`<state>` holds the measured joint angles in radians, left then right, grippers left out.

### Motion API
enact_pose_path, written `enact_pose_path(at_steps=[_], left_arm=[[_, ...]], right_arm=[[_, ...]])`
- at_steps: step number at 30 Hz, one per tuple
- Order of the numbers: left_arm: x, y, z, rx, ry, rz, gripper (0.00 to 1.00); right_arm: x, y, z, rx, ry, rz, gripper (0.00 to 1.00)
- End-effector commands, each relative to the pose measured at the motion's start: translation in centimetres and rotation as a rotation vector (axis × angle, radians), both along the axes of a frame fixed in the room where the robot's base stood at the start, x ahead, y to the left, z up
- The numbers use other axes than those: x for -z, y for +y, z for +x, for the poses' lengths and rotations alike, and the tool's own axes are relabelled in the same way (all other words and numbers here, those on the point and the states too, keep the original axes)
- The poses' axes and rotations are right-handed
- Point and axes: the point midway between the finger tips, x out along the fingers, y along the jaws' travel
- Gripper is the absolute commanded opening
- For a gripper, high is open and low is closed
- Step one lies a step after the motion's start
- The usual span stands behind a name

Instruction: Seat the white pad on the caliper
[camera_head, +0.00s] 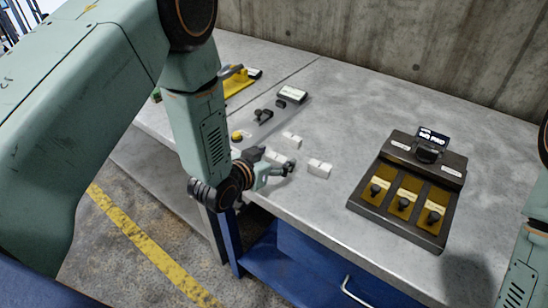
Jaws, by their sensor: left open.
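A small white block (319,168), which looks like a pad, lies on the grey worktop just right of my left gripper (287,167). A second white block (291,140) lies behind the gripper, on or beside a grey plate. My left gripper is open, low over the worktop near its front edge. Something pale shows behind its fingers, and I cannot tell whether it is part of the gripper. I cannot tell for sure which thing is the caliper. Only part of my right arm shows at the right edge; its gripper is out of view.
A dark box (412,188) with yellow panels and black knobs stands at right. A yellow-handled thing (237,82) lies farther back. A concrete wall bounds the worktop (355,110); a blue drawer is below.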

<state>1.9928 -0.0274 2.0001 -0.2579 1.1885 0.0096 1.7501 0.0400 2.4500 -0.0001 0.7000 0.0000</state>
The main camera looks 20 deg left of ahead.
Motion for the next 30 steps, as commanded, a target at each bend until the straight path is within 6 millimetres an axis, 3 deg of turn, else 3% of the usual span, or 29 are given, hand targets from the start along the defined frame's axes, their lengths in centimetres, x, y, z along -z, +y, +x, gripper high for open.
enact_pose_path(at_steps=[15, 25, 28, 30], left_arm=[[-2.5, 1.5, -6.1, -0.002, 0.001, -0.001, 0.74], [-2.9, 1.7, -7.1, 0.001, 0.0, 0.001, 0.74], [-1.8, 1.9, -7.8, -0.007, 0.04, 0.004, 0.74], [0.6, 2.2, -9.6, -0.026, 0.133, 0.014, 0.74]], right_arm=[[-0.2, 0.0, 0.0, 0.0, 0.0, 0.0, 0.4], [-0.2, 0.0, 0.0, 0.0, 0.0, 0.0, 0.4], [-0.2, 0.0, 0.0, 0.0, 0.0, 0.0, 0.4], [-0.2, 0.0, 0.0, 0.0, 0.0, 0.0, 0.4]])
